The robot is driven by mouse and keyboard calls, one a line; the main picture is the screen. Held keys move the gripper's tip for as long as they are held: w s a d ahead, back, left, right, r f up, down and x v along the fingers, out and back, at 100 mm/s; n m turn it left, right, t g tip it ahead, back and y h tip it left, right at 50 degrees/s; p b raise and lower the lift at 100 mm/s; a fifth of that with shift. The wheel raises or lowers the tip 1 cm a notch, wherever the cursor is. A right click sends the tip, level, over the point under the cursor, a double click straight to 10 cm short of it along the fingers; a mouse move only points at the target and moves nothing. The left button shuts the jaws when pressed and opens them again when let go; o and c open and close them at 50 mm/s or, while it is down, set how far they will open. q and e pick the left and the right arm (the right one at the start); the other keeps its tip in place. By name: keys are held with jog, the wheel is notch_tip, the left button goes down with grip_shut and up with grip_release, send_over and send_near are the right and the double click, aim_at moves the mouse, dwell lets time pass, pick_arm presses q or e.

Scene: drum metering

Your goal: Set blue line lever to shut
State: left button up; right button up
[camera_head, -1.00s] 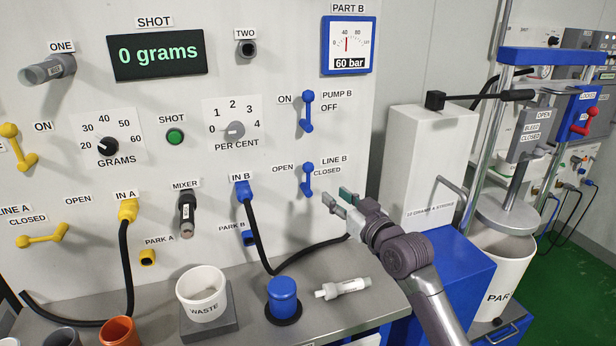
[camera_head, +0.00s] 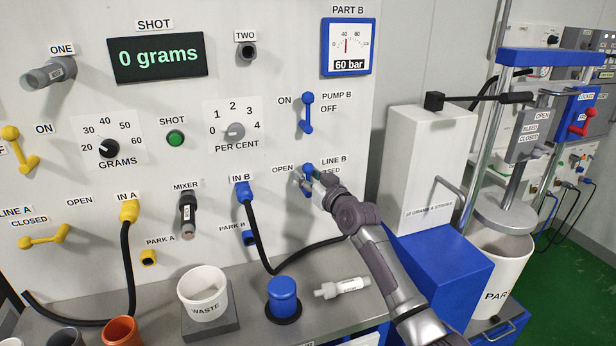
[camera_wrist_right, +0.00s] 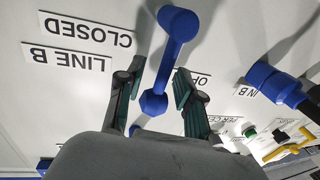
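The blue LINE B lever (camera_head: 307,167) is on the white panel, between the OPEN label (camera_head: 283,169) on its left and the partly covered CLOSED label on its right. My right gripper (camera_head: 312,183) is at the lever and covers part of it. In the right wrist view, which is upside down, the lever (camera_wrist_right: 168,62) lies between the two separated fingers (camera_wrist_right: 160,85). Gaps show on both sides of it, and I cannot tell whether a finger touches it. My left gripper is not in view.
The blue PUMP B lever (camera_head: 307,113) is just above. The IN B plug (camera_head: 242,193) and its black hose are to the left. A white cabinet (camera_head: 430,165) is to the right.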

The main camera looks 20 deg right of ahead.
jog(key=shift+c, duration=0.3)
grip_shut()
jog(key=shift+r, duration=0.15)
jog(key=shift+d, duration=0.1)
